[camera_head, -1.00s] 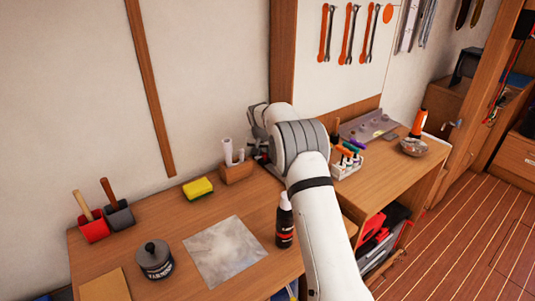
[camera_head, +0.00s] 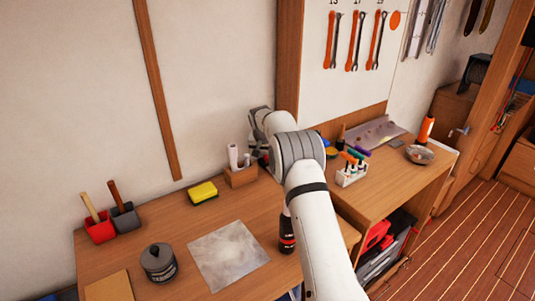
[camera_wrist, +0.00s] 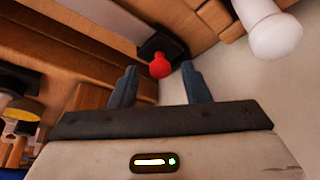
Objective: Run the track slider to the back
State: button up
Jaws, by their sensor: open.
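In the wrist view a red knob (camera_wrist: 160,67) sticks out of a dark block (camera_wrist: 165,43); this may be the track slider, but I cannot be sure. My gripper (camera_wrist: 161,80) is open, and the knob appears between and slightly beyond its two fingertips. No contact with the fingers shows. The track's run is not clear in the wrist view. In the head view my arm hides the gripper and the knob.
On the bench stand a wooden holder with white rolls (camera_head: 241,177), a yellow sponge (camera_head: 202,192), a dark bottle (camera_head: 286,236) beside my arm, a grey pot (camera_head: 158,263) and a pen rack (camera_head: 350,174). A white rounded thing (camera_wrist: 270,30) is right of the fingers.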

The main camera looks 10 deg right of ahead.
jog(key=b+v, duration=0.1)
jog(key=v, duration=0.6)
jog(key=shift+s+r, duration=0.2)
jog(key=shift+r, duration=0.15)
jog(key=shift+a, duration=0.1)
jog(key=s+d+r+n, duration=0.1)
jog(key=s+r, duration=0.5)
jog(key=s, duration=0.6)
jog(key=s+d+r+n, duration=0.15)
jog(key=s+r, duration=0.35)
jog(key=s, duration=0.6)
jog(key=s+f, duration=0.2)
jog(key=s, duration=1.2)
jog(key=s+f+n+g+y, duration=0.1)
jog(key=s+f, duration=0.2)
jog(key=s, duration=1.1)
jog(key=shift+s+d, duration=0.3)
jog(key=shift+s, duration=0.1)
